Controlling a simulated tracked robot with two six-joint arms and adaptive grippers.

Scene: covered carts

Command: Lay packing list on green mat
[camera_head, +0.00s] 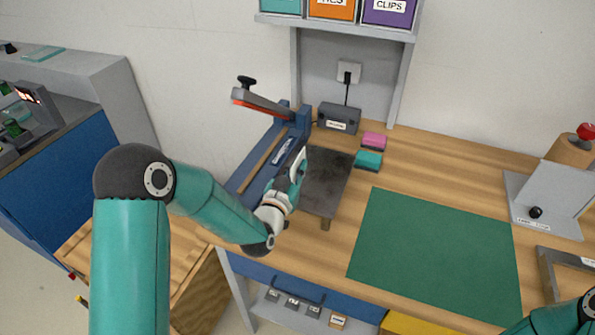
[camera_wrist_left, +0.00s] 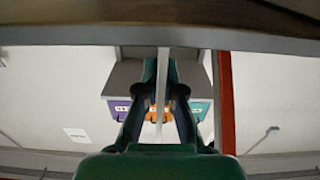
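The green mat (camera_head: 435,250) lies flat and bare on the wooden bench, right of centre in the head view. My left gripper (camera_head: 298,168) is left of the mat, in front of the dark grey plate. A thin pale piece (camera_head: 299,160), seemingly the packing list, shows at its fingers, upright and nearly edge-on. In the left wrist view, the fingers (camera_wrist_left: 162,78) close in on both sides of a narrow pale strip (camera_wrist_left: 163,62), so the gripper looks shut on it. Its printing cannot be read. Only part of my right arm shows at the bottom right; its gripper is out of view.
A dark grey plate (camera_head: 325,180) and a blue sealer (camera_head: 268,160) with a raised red-edged lever (camera_head: 262,102) stand close to the left gripper. Pink (camera_head: 374,141) and teal (camera_head: 368,160) blocks lie behind the mat. A grey stand (camera_head: 545,205) is at right.

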